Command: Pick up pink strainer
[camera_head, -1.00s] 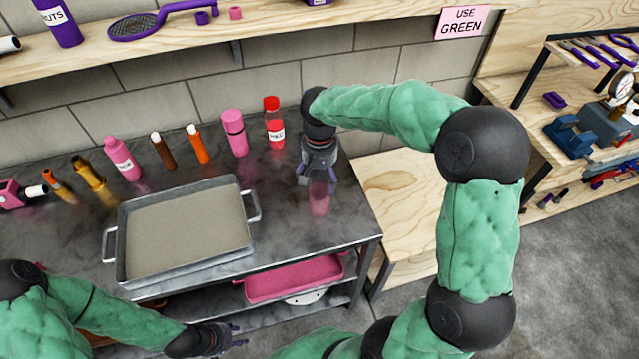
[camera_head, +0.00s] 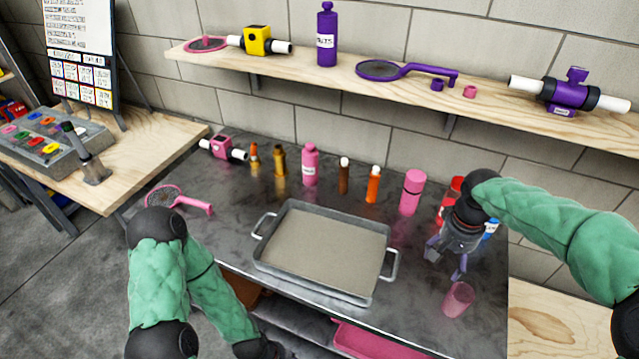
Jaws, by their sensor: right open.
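A pink strainer (camera_head: 167,196) with a mesh head and pink handle lies on the left end of the dark metal table (camera_head: 215,240), next to my left arm. Another pink strainer (camera_head: 206,43) lies at the left end of the wall shelf. My right gripper (camera_head: 446,258) is open and empty above the right side of the table, far from both strainers. A translucent pink cup (camera_head: 458,299) stands just below it, apart from the fingers. My left arm comes down in front of the table's left side; its gripper fingers are cut off below the frame.
A grey tray (camera_head: 388,282) sits mid-table. Behind it stand several bottles, including a pink bottle (camera_head: 310,165) and an orange one (camera_head: 374,184). A pink device (camera_head: 222,149) stands at the back left. The wall shelf (camera_head: 310,68) holds a purple strainer (camera_head: 380,69). A wooden table (camera_head: 150,160) is at left.

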